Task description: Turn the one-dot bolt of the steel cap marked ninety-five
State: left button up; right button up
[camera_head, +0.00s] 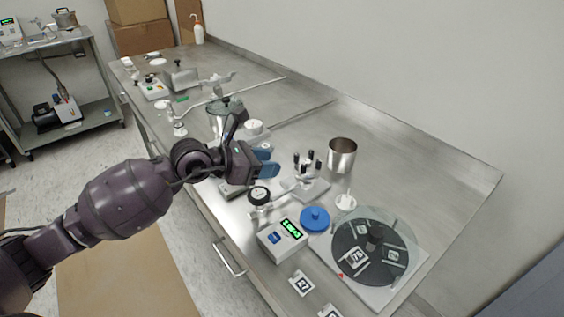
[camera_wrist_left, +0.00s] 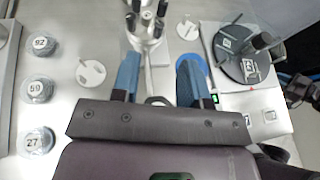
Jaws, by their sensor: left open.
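My left gripper (camera_head: 266,161) is open and empty above the bench, its blue fingers spread. The open fingers also show in the left wrist view (camera_wrist_left: 160,80). A metal fitting with several black-knobbed posts (camera_head: 305,163) stands just right of it; its posts (camera_wrist_left: 146,22) show between and beyond the fingers in the wrist view. A dark disc (camera_head: 352,250) with a central knob carries a tag that seems to read 75. I cannot make out a cap marked ninety-five or dots on any bolt.
A small box with a green display (camera_head: 283,240), a blue round lid (camera_head: 315,219) and a steel cylinder (camera_head: 341,160) stand nearby. Round tagged pieces (camera_wrist_left: 39,90) line the wrist view's left. The bench's back right (camera_head: 440,170) is clear. A wall runs behind.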

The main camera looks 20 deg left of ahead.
pick_arm(q)
jog(key=shift+v, duration=0.9)
jog(key=shift+c, duration=0.2)
